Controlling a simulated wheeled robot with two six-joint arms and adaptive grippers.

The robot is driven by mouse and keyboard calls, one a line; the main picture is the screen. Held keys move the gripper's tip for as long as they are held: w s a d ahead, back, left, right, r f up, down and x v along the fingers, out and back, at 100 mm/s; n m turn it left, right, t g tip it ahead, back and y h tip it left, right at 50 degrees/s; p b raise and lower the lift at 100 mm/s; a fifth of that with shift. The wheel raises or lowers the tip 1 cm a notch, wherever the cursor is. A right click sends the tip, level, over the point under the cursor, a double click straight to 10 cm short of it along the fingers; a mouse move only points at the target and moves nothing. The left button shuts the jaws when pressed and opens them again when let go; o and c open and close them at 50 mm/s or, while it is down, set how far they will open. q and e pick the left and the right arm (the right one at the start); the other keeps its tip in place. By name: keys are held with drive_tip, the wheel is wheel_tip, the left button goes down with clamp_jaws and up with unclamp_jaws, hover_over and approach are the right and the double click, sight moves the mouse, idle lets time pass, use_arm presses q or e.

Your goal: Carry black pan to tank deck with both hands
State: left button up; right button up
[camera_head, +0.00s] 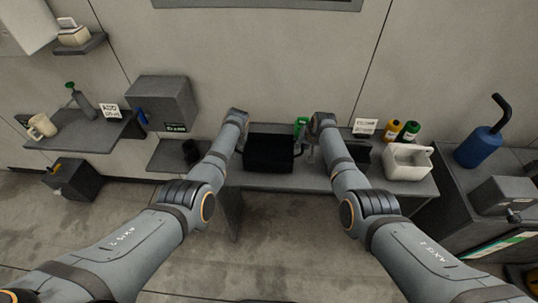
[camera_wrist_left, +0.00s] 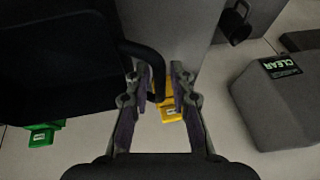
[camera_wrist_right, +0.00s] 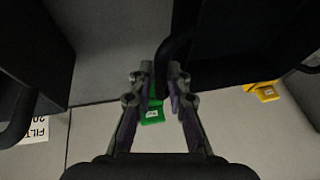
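The black pan (camera_head: 268,153) sits on the grey bench in the middle of the head view, between my two grippers. Its dark body also fills the upper left of the left wrist view (camera_wrist_left: 55,60) and the upper right of the right wrist view (camera_wrist_right: 240,35). My left gripper (camera_wrist_left: 161,82) is open, with one curved pan handle (camera_wrist_left: 146,56) between its fingers. My right gripper (camera_wrist_right: 161,80) is open, with the other handle (camera_wrist_right: 172,50) between its fingers. A gap shows between the fingers on both sides. I cannot tell which surface is the tank deck.
A green bottle (camera_head: 301,124) stands behind the pan. A grey box (camera_head: 160,102) hangs at the left. The floor in front is clear.

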use_arm(q)
clamp_jaws()
use_arm(e)
clamp_jaws()
use_arm(q)
drive_tip(key=shift+r, duration=0.1)
